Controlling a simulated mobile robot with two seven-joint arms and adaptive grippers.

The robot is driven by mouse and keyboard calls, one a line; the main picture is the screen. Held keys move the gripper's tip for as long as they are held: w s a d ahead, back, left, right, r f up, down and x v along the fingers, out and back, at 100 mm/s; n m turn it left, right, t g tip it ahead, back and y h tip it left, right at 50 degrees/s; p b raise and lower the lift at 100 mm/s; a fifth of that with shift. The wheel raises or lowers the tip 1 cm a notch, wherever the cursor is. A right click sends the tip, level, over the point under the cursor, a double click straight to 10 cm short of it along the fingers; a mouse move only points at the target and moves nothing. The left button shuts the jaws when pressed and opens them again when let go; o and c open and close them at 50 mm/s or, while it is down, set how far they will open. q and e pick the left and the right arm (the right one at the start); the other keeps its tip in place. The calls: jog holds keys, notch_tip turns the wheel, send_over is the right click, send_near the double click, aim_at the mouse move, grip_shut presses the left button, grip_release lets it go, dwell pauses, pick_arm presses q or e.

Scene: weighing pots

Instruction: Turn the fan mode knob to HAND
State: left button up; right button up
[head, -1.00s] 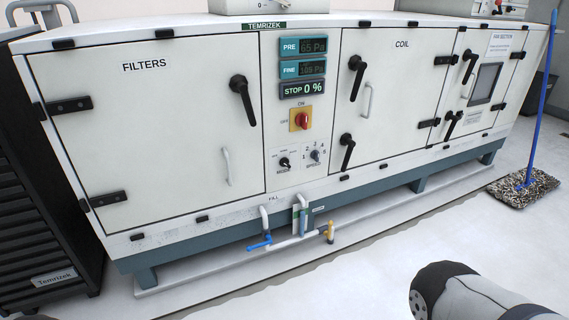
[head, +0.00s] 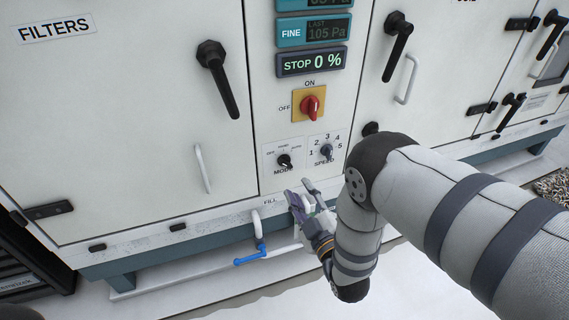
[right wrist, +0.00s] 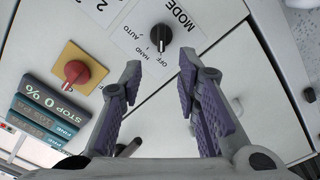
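The fan mode knob (head: 284,160) is a small black knob on a white panel marked MODE, low on the cabinet front. In the right wrist view the knob (right wrist: 161,36) has its white mark on the side of the OFF label; HAND and AUTO are printed further round. My right gripper (head: 299,188) is just below and to the right of the knob in the head view. In the right wrist view its two purple-padded fingers (right wrist: 160,70) are open and empty, with the knob beyond the gap between the tips, apart from them. My left gripper is not in view.
The SPEED knob (head: 326,151) is close on the right. A red switch on a yellow plate (head: 310,104) is above, below a STOP 0 % display (head: 312,61). White and blue pipes (head: 257,248) stick out below. Black door handles (head: 217,78) flank the panel.

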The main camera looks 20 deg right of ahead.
aim_at(286, 165)
jog(key=w+b, duration=0.1)
jog(key=w, duration=0.2)
jog(key=w+b, duration=0.1)
jog(key=w, duration=0.5)
jog(key=shift+a+f+b, duration=0.15)
jog(key=shift+f+b, duration=0.1)
jog(key=shift+b, duration=0.15)
jog(key=shift+w+r, duration=0.15)
jog(key=shift+w, duration=0.15)
jog(key=shift+c, duration=0.2)
grip_shut()
